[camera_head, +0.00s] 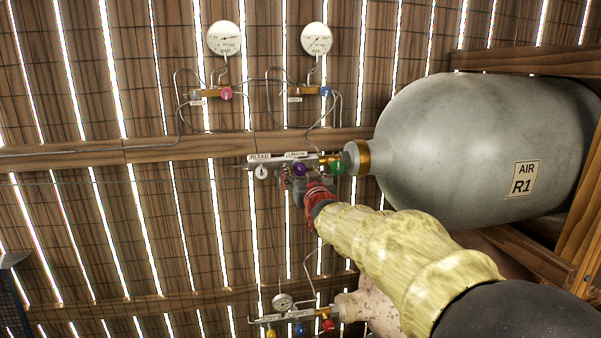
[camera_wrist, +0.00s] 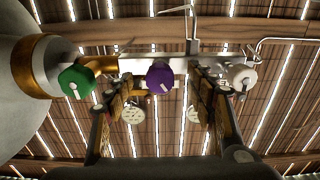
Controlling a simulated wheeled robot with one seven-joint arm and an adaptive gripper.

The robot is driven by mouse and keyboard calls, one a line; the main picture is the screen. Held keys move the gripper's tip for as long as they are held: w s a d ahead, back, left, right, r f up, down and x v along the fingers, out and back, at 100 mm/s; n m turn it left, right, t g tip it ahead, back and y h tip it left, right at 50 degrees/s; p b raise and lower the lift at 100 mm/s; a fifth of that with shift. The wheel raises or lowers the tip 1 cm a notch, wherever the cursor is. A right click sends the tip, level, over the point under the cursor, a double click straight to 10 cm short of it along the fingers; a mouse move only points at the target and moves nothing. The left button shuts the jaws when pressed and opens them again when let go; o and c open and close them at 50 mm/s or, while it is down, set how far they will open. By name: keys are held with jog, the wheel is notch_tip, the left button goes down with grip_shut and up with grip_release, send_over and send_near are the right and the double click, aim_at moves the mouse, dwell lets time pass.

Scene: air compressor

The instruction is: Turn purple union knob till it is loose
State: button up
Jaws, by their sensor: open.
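The purple union knob (camera_head: 299,170) is on the valve block beneath the "UNION" label, left of the silver tank's neck. In the wrist view the purple knob (camera_wrist: 158,76) faces me, with a white pointer line slanting down to its right. My gripper (camera_wrist: 161,98) is open, its fingers to the left and right of the purple knob with a visible gap on each side. In the head view my gripper (camera_head: 302,186) is just below the knob and partly hides the block. Whether the fingertips reach past the knob's front is unclear.
A green knob (camera_wrist: 76,82) and a white bleed knob (camera_wrist: 240,77) flank the purple one. The silver air tank R1 (camera_head: 470,145) is at right. Gauges (camera_head: 224,39) and thin pipes are above. Another valve block with a blue knob (camera_head: 299,328) is below.

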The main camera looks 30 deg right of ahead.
jog(key=shift+b+v, duration=1.55)
jog(key=shift+v, duration=0.9)
jog(key=v, duration=1.2)
jog(key=s+a+f+g+y+b, duration=0.1)
jog(key=s+f+g, duration=0.3)
jog(key=f, duration=0.5)
jog(key=s+a+f+g+y, duration=0.1)
jog(key=s+f+g, duration=0.25)
jog(key=f, duration=0.65)
jog(key=s+a+f+n+g+y+b, duration=0.1)
jog(key=s+a+f+g+b, duration=0.1)
jog(key=s+a+f+b, duration=0.2)
jog(key=s+a+f+n+g+y+b, duration=0.2)
jog(key=s+a+f+b, duration=0.3)
jog(key=s+a+f, duration=0.4)
jog(key=s+f, duration=0.5)
jog(key=shift+a+b, duration=0.3)
jog(key=shift+a, duration=0.1)
